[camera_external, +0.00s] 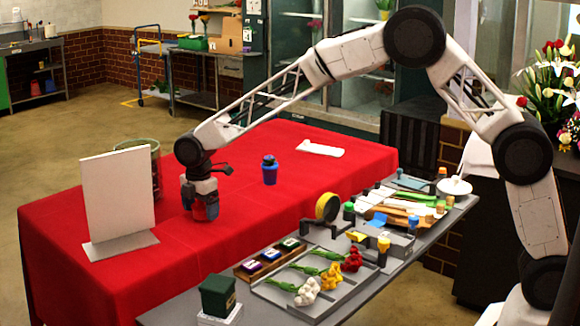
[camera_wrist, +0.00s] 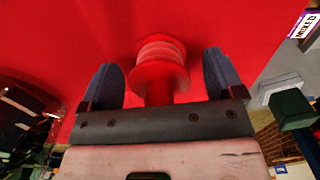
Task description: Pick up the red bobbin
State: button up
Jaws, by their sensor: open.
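The red bobbin (camera_wrist: 160,65) stands on the red cloth between the two fingers of my gripper (camera_wrist: 160,75) in the wrist view. It has a round flanged top with a paler wound band below it. My gripper is open, with a visible gap between each finger and the bobbin's upper part. In the external view my gripper (camera_external: 200,203) is low over the red table, pointing down. The bobbin (camera_external: 199,212) shows only in part there, red against red, mostly hidden by the fingers.
A white upright panel (camera_external: 118,190) on a grey foot stands left of my gripper, with a glass vase (camera_external: 155,165) behind it. A blue lidded jar (camera_external: 270,172) stands to the right. A grey bench (camera_external: 370,285) with flowers, spools and boxes runs along the front right.

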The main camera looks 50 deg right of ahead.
dwell(0.4)
jog(key=c, duration=1)
jog(key=shift+r, duration=0.15)
jog(key=shift+r, duration=1.45)
jog(key=shift+s+r, duration=0.2)
jog(key=shift+r, duration=0.1)
jog(key=s+d, duration=0.3)
jog(key=s, duration=0.4)
jog(key=s+d+r, duration=0.1)
jog(key=s+d, duration=0.2)
jog(key=s, duration=0.4)
jog(key=shift+s, duration=0.2)
jog(key=shift+r, duration=0.15)
